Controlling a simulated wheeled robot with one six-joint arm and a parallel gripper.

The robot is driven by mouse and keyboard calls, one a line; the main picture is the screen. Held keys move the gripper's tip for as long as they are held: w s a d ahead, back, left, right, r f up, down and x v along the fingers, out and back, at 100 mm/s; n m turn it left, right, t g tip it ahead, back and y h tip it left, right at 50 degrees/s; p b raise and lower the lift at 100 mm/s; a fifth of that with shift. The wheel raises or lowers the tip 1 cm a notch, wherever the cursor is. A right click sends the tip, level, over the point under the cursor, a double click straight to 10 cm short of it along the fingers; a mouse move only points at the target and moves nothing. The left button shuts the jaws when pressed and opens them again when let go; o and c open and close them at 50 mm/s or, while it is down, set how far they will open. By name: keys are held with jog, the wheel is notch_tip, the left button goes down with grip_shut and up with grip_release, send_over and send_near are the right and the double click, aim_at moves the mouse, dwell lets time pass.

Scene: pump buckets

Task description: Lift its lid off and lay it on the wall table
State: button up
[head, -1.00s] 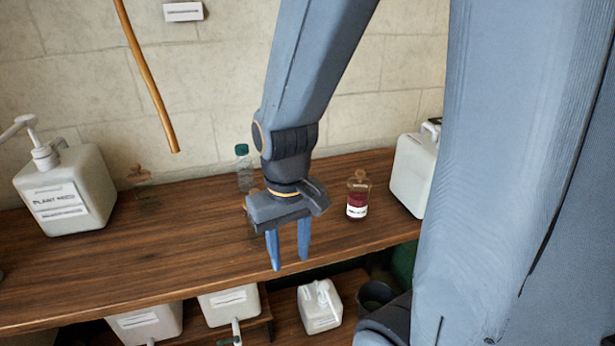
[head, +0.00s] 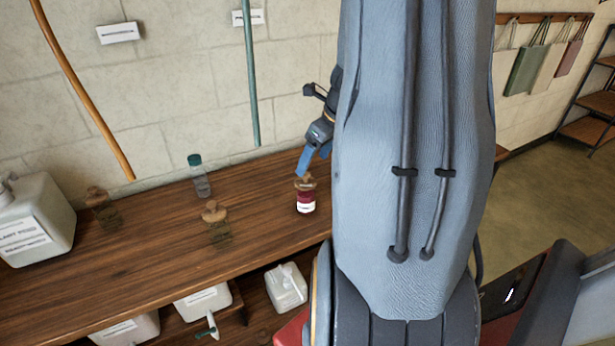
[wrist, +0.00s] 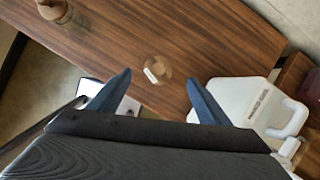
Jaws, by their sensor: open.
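A small jar of dark red liquid (head: 305,199) with a white label stands on the wooden wall table (head: 150,255). Its brown lid (head: 304,183) sits on it. My open gripper (head: 312,163) shows just above and behind this lid in the head view; whether they touch is unclear. In the wrist view, a small brown-topped container with a pale label (wrist: 157,70) shows beyond and between the fingertips (wrist: 159,80). I cannot tell surely which jar it is. Two clear jars with brown lids (head: 217,223) (head: 98,207) stand farther left on the table. Nothing is held.
A clear bottle with a green cap (head: 200,178) stands near the wall. A white jug (head: 33,220) is at the left. Another white jug (wrist: 262,105) is close to the right finger. White containers (head: 286,287) sit on the shelf below. Two hanging tubes are above the table.

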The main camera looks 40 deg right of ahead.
aim_at(306, 174)
jog(key=shift+w+d+f, duration=0.1)
jog(key=shift+f, duration=0.3)
jog(key=x, duration=0.6)
jog(key=shift+w+a+f, duration=0.3)
jog(key=shift+a, duration=0.05)
jog(key=c, duration=1.1)
